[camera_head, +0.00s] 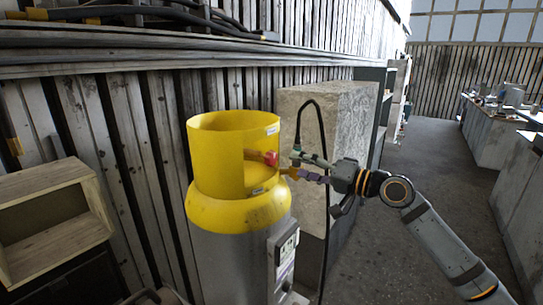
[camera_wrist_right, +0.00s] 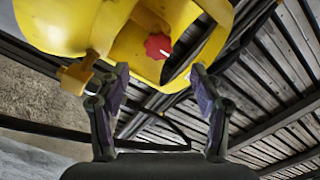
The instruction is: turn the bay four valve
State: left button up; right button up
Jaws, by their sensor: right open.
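The valve's red knob (camera_head: 270,158) sits inside the opening of the yellow collar (camera_head: 208,150) on top of a grey gas cylinder (camera_head: 225,260). My right gripper (camera_head: 300,165) is just right of the collar, its fingers pointing left toward the knob. In the right wrist view, the red knob (camera_wrist_right: 158,46) shows ahead, between and beyond the two spread fingertips (camera_wrist_right: 160,72). The gripper is open with nothing between the fingers, and it appears apart from the knob. The valve body behind the knob is partly hidden. No bay number is readable. My left gripper is not in view.
A concrete block (camera_head: 345,105) stands behind the gripper, with a black hose (camera_head: 310,101) looping in front of it. A wooden box (camera_head: 45,215) is at left. A slatted wall (camera_head: 150,135) runs behind. The floor (camera_head: 430,160) at right is clear up to the benches (camera_head: 490,130).

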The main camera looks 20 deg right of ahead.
aim_at(274, 159)
jog(key=p+x, duration=0.5)
jog(key=x, duration=0.4)
jog(key=shift+r, duration=0.1)
jog(key=shift+w+a+f, duration=0.25)
jog(key=shift+w+a, duration=0.05)
jog(key=shift+w, duration=0.1)
jog(key=shift+s, duration=0.1)
jog(key=shift+c, duration=0.2)
